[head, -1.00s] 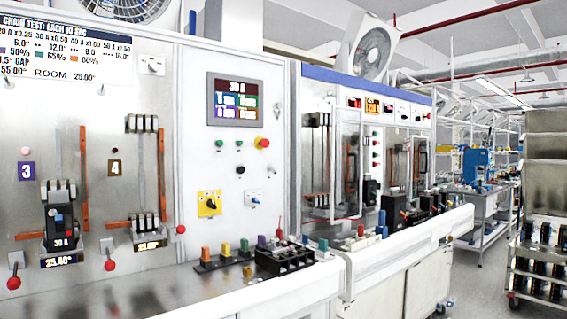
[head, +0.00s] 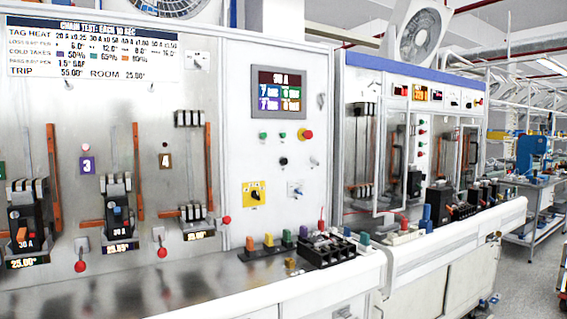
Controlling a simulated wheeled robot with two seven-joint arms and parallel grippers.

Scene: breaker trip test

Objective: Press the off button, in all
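The test bench panel carries a small screen (head: 279,92) reading 30 A. I cannot read which one is the off button. A yellow rotary switch (head: 255,194) and a white toggle plate (head: 295,189) sit lower. A black 30 A breaker (head: 118,223) is in station 3, and another 30 A breaker (head: 24,229) is in the station to its left. Station 4 shows no breaker body. Neither gripper is in view.
Coloured terminals (head: 268,240) and a black terminal block (head: 327,250) stand on the ledge. A second bench (head: 415,85) stands to the right. The metal worktop (head: 150,292) at left is largely clear.

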